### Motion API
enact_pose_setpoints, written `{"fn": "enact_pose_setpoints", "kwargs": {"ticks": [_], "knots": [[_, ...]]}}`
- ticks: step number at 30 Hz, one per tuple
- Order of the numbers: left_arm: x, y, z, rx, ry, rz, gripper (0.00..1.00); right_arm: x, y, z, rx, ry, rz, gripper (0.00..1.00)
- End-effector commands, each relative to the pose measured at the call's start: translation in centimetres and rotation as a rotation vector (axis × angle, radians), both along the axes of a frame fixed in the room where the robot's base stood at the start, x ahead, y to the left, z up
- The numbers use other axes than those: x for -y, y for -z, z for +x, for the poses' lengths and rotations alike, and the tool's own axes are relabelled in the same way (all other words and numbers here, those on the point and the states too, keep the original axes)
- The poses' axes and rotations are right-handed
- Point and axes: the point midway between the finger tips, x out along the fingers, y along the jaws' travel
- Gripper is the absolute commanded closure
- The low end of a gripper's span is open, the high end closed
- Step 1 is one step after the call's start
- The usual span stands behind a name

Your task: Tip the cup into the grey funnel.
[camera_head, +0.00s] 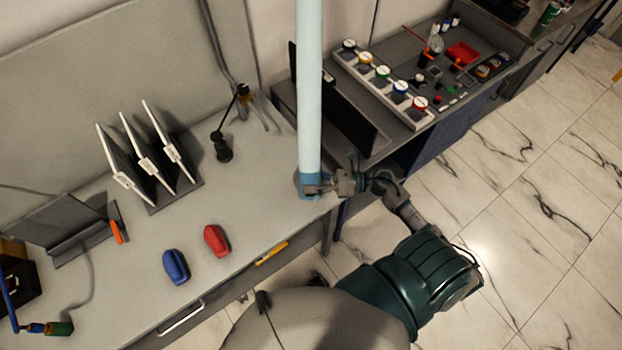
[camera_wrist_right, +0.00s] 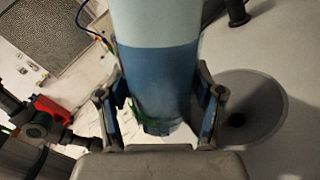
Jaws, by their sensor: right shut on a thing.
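A tall pale blue cylinder, which I take for the cup (camera_head: 310,95), rises from my right gripper out of the top of the head view; its lower end is darker blue. In the right wrist view, the cup (camera_wrist_right: 160,75) stands between the two fingers. My right gripper (camera_head: 322,187) is shut on its lower part, near the bench's right edge. The grey funnel (camera_wrist_right: 265,105) shows in the right wrist view, right of the cup and apart from it, its dark hole visible. I cannot make out the funnel in the head view. My left gripper is not in view.
The grey bench (camera_head: 255,190) holds a blue case (camera_head: 175,267), a red case (camera_head: 216,241), a rack of white-edged plates (camera_head: 150,160) and a black stand (camera_head: 222,148). A side bench carries a strip of coloured knobs (camera_head: 382,82). The bench front has some bare surface.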

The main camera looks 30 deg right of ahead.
Motion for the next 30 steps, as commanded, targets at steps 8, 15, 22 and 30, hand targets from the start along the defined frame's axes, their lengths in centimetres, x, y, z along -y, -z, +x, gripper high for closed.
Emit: {"fn": "enact_pose_setpoints", "kwargs": {"ticks": [8,15,22,30], "knots": [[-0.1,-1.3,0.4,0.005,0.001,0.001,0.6,-0.1,-0.1,-0.1,-0.074,0.001,0.046,0.68],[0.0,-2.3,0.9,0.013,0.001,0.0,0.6,-0.1,0.1,-0.2,-0.139,0.0,0.087,0.68],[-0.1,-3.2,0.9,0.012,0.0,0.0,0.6,-0.2,0.3,-0.3,-0.207,0.0,0.128,0.68],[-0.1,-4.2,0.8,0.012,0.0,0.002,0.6,-0.3,0.5,-0.5,-0.288,0.0,0.178,0.68]]}}
